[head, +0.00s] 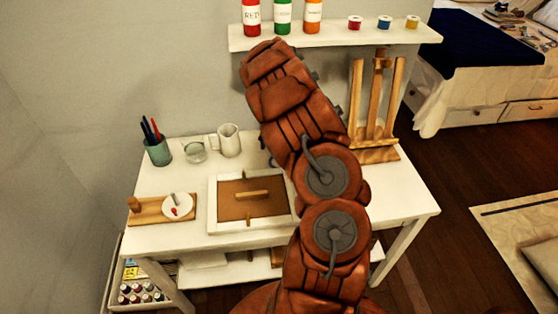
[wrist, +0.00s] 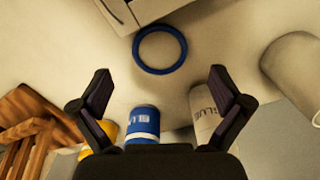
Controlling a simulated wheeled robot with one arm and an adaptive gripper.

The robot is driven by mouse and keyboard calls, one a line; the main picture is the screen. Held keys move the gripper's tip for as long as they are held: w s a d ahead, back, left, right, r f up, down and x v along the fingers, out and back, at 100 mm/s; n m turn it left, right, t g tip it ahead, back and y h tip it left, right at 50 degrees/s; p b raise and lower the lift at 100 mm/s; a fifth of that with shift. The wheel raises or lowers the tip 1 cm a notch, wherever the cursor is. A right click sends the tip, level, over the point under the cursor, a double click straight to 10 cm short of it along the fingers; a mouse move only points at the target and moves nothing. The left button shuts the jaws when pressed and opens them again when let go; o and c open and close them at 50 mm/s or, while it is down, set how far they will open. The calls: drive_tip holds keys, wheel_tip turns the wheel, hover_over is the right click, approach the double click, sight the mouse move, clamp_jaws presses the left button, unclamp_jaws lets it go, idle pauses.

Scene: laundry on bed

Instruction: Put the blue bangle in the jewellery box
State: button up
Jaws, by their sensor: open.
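The blue bangle (wrist: 159,71) lies flat on the pale tabletop in the wrist view, upper middle. A small blue sliver of it seems to show in the head view (head: 271,160), beside my arm. My gripper (wrist: 160,100) is open and empty. Its fingers spread to either side below the bangle in the picture, and it is apart from the bangle. In the head view my arm hides the gripper.
Blue (wrist: 142,122) and yellow (wrist: 100,137) paint containers and a glue bottle (wrist: 205,112) stand near the bangle. A mug (head: 228,140), glass jar (head: 195,152), pen cup (head: 158,151) and wooden easel (head: 375,152) are on the table. A shelf (head: 340,36) hangs above.

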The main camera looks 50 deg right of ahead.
sight(278, 165)
wheel_tip(278, 165, down, 4)
drive_tip(key=shift+s+a+r+p, duration=0.15)
drive_tip(key=shift+r+p, duration=0.1)
drive_tip(key=shift+p, duration=0.7)
drive_tip(key=shift+f, duration=0.75)
drive_tip(key=shift+f+b, duration=0.3)
drive_tip(key=shift+b, duration=0.05)
drive_tip(key=c, duration=1.1)
drive_tip(key=shift+r, duration=0.15)
